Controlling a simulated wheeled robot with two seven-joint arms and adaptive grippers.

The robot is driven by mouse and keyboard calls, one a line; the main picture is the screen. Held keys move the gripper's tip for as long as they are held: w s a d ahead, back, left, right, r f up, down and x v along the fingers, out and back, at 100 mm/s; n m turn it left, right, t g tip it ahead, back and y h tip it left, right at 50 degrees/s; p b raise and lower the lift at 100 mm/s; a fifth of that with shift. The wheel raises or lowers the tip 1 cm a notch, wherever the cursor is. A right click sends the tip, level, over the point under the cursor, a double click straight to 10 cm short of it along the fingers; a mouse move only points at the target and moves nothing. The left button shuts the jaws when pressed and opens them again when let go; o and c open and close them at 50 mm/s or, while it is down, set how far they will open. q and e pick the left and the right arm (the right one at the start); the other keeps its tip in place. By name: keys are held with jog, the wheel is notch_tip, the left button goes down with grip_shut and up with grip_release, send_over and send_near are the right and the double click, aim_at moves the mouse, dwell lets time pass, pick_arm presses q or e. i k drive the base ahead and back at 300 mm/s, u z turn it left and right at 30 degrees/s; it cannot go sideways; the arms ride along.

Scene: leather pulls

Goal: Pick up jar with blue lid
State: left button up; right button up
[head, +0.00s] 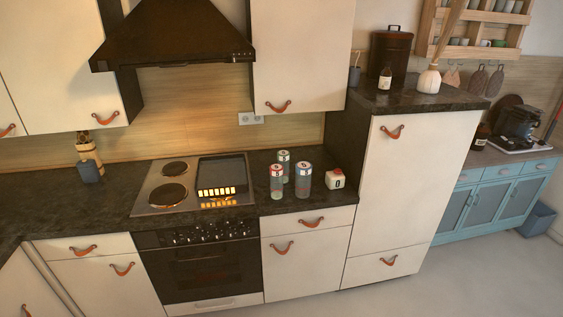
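Three jars stand upright in a close group on the dark counter, right of the stove. Neither of my grippers is in view.
A small white container (335,180) with a red top stands right of the jars. The stove (187,185) is at their left, with a dark hood (172,40) above. A tall cabinet (405,195) rises at the right. The floor (440,280) in front is clear.

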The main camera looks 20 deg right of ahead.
aim_at(304, 169)
jog(key=i, duration=1.6)
